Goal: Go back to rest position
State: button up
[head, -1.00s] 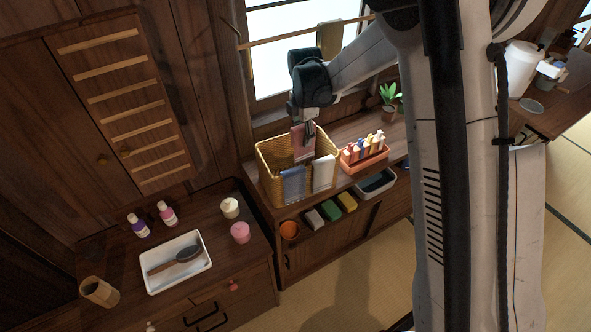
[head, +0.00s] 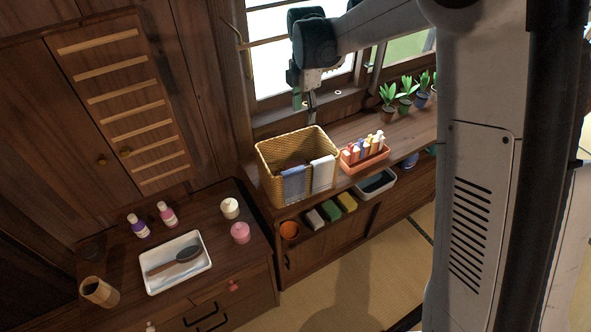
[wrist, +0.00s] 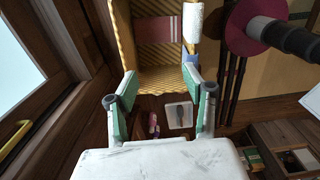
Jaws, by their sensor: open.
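My gripper (head: 309,103) is above and behind the back rim of the wicker basket (head: 272,158), next to the window. In the wrist view its two green-padded fingers (wrist: 160,76) are spread apart with nothing between them. The basket stands on the wooden cabinet. A blue towel (head: 292,184) and a white towel (head: 323,173) hang over its front rim. The wrist view shows a dark red cloth (wrist: 157,30) inside the basket. The basket's inside is mostly hidden in the head view.
An orange rack (head: 364,157) with several coloured items is right of the basket. Potted plants (head: 407,96) line the sill. The window frame (head: 300,92) is close to my gripper. A white tray (head: 176,262) with a brush sits on the lower left cabinet.

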jog(key=shift+r, duration=1.25)
jog(key=s+d+r+m+t+b, duration=0.2)
jog(key=s+d+r+m+b, duration=0.1)
jog(key=s+d+m, duration=0.4)
jog(key=s+d+r+m+t+b, duration=0.25)
jog(key=s+m, duration=0.25)
jog(key=s, duration=0.4)
jog(key=s+d+f+m+t+b, duration=0.1)
jog(key=s+d+f+m+b, duration=0.2)
jog(key=s+m, duration=0.3)
jog(key=s+d+f+m+t+b, duration=0.1)
jog(key=s+d+f+m+b, duration=0.2)
jog(key=s, duration=0.7)
notch_tip(320, 180, down, 3)
jog(key=m, duration=0.2)
jog(key=shift+d+m+t, duration=0.3)
jog(key=shift+m+t, duration=0.05)
jog(key=shift+m, duration=0.05)
